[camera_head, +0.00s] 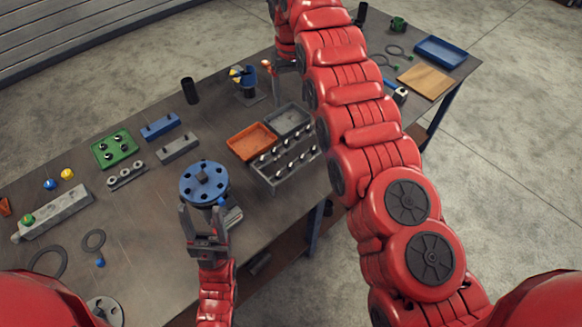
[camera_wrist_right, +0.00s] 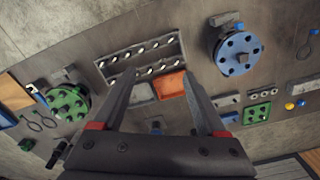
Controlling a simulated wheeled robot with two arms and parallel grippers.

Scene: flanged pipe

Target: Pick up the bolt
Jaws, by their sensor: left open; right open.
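Several bolts stand in rows in a grey rack (camera_head: 285,160) near the front edge of the table; the rack also shows in the right wrist view (camera_wrist_right: 140,58). More bolts sit in a green tray (camera_head: 115,148) and in a small grey block (camera_head: 126,176). Which bolt is meant cannot be told. My left gripper (camera_head: 205,212) is open at the near side of a blue flange (camera_head: 204,184); contact cannot be told. My right gripper (camera_wrist_right: 160,76) is open, its fingers apart with the rack and orange tray (camera_wrist_right: 171,85) beyond them. In the head view it is not clearly visible.
An orange tray (camera_head: 252,141) and a grey tray (camera_head: 288,120) adjoin the rack. A black cylinder (camera_head: 190,91), blue block (camera_head: 160,126), blue tray (camera_head: 441,52) and wooden board (camera_head: 426,81) lie on the table. A green flange (camera_wrist_right: 68,103) shows in the wrist view.

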